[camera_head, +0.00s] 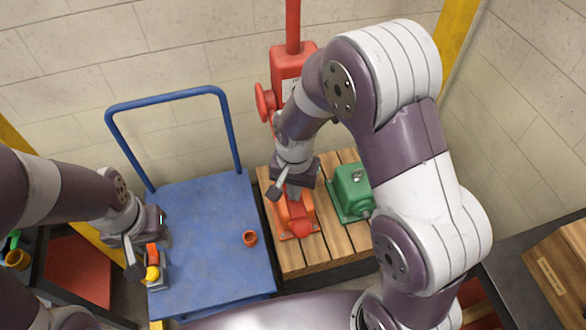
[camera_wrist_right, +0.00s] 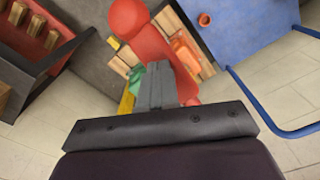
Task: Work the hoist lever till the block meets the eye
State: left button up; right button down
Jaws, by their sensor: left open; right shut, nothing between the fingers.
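The red hoist (camera_head: 290,68) stands by the back wall, with a red post above it. A round red knob (camera_head: 264,100) sticks out at its left; I cannot tell for sure that it is the lever. My right gripper (camera_head: 286,190) is shut and empty, and overlaps the orange motor (camera_head: 297,217) in the head view. In the right wrist view its fingers (camera_wrist_right: 156,85) lie in front of a large red part with a round end (camera_wrist_right: 128,17). Hook block and eye cannot be made out. My left gripper (camera_head: 148,258) is open at the yellow-and-orange piece (camera_head: 152,272) on the trolley.
A green motor (camera_head: 351,192) stands beside the orange one on the wooden pallet (camera_head: 338,245). The blue trolley (camera_head: 205,215) with its raised handle carries a small orange cup (camera_head: 250,239). Its middle is otherwise clear. A dark bench (camera_head: 515,285) is at the right.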

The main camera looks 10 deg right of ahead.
notch_tip(320, 180, up, 17)
jog(key=p, duration=1.5)
jog(key=shift+f, duration=0.15)
notch_tip(320, 180, down, 2)
jog(key=shift+b, duration=0.65)
